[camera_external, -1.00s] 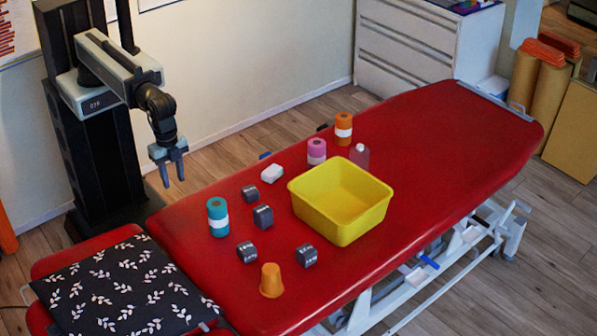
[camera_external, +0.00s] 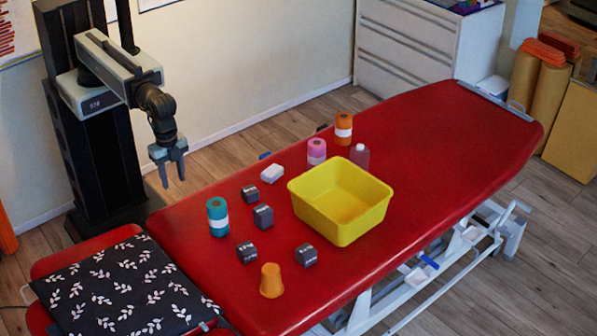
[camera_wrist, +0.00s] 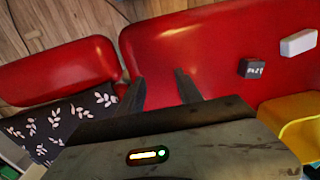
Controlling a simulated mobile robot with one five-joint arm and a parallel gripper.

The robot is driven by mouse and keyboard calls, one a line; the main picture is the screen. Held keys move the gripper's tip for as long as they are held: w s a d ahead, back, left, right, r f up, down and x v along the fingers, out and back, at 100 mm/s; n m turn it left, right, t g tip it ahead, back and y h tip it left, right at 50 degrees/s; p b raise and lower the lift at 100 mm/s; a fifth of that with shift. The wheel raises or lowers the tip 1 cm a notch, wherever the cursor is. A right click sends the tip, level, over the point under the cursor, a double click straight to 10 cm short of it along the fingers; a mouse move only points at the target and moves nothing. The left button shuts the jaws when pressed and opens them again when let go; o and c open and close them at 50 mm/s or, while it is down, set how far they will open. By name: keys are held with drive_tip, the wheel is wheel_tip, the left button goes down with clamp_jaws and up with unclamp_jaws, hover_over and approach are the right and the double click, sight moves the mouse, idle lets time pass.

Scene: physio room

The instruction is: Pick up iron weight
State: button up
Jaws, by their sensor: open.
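Several dark grey iron weights lie on the red treatment table. In the external view one is at the back (camera_external: 250,193), one just in front of it (camera_external: 263,216), one at the front left (camera_external: 247,252) and one at the front right (camera_external: 306,255). One dark weight with pale markings (camera_wrist: 251,68) shows in the wrist view, right of the fingers. My gripper (camera_external: 171,182) is open and empty, pointing down above the table's left end, left of the weights and apart from them. Its two fingers also show in the wrist view (camera_wrist: 160,88).
A yellow basin (camera_external: 325,222) stands mid-table, right of the weights. A teal roll (camera_external: 217,217), an orange cup (camera_external: 271,281), a white block (camera_external: 272,173), a pink roll (camera_external: 316,152), an orange roll (camera_external: 343,128) and a bottle (camera_external: 360,156) stand around. The table's right end is clear.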

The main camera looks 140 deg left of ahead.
drive_tip(key=o, duration=0.4)
drive_tip(key=n+y+b, duration=0.2)
drive_tip(key=n+b, duration=0.3)
drive_tip(key=n, duration=1.1)
hover_over(250, 189)
drive_tip(key=f, duration=0.3)
drive_tip(key=d+f, duration=0.1)
drive_tip(key=f, duration=0.1)
drive_tip(key=shift+s, duration=0.3)
drive_tip(key=f+b, duration=0.5)
drive_tip(key=a+f+b, duration=0.1)
drive_tip(key=f+b, duration=0.2)
drive_tip(key=shift+w, duration=0.35)
drive_tip(key=shift+r, duration=0.2)
clamp_jaws()
